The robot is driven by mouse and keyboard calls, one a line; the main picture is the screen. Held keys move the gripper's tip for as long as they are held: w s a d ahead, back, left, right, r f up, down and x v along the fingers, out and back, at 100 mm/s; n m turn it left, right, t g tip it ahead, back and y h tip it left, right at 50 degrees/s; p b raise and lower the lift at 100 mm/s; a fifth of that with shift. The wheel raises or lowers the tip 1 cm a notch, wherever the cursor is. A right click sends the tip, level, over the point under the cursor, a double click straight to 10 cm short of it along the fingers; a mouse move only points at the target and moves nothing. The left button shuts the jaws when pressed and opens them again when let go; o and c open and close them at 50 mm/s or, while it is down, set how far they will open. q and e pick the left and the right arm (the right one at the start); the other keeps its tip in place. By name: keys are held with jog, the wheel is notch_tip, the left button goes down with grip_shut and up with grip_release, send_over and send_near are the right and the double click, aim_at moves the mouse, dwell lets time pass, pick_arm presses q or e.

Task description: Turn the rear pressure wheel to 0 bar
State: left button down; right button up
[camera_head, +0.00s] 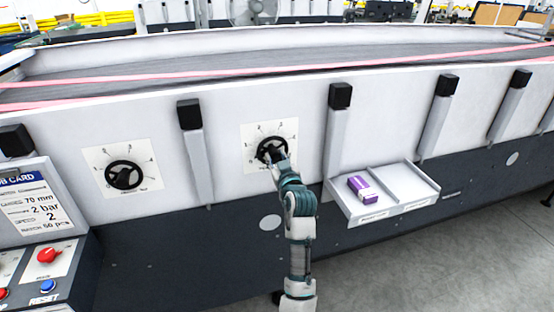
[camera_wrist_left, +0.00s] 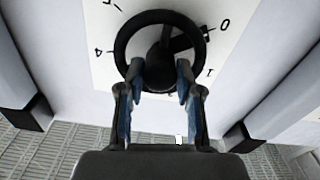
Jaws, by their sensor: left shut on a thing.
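Two black wheels sit on white scale plates on the machine's front panel, a left wheel (camera_head: 125,175) and a right wheel (camera_head: 264,152). The plate captions are too small to read. My left gripper (camera_head: 275,156) is at the right wheel and hides part of it. The left wrist view shows this wheel (camera_wrist_left: 122,42) close, with 0, 1 and 4 legible around it. My left gripper (camera_wrist_left: 160,85) is shut on the wheel's near rim. A dark pointer (camera_wrist_left: 185,42) reaches from the hub towards the 0. My right gripper is not in view.
A two-part tray (camera_head: 408,206) with a purple box (camera_head: 366,190) juts out right of the arm. Black-capped posts (camera_head: 190,115) stand on both sides of the right wheel. A control box with a red knob (camera_head: 47,255) and job card (camera_head: 32,205) is at far left.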

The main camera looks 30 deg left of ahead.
pick_arm(q)
jog(key=shift+f, duration=0.4)
jog(key=c, duration=1)
grip_release()
jog(key=shift+w, duration=0.1)
jog(key=shift+o, duration=1.2)
jog(key=shift+r, duration=0.2)
jog(key=shift+d, duration=0.25)
jog(key=v, duration=1.1)
jog(key=shift+s+d, duration=0.25)
jog(key=shift+f, duration=0.1)
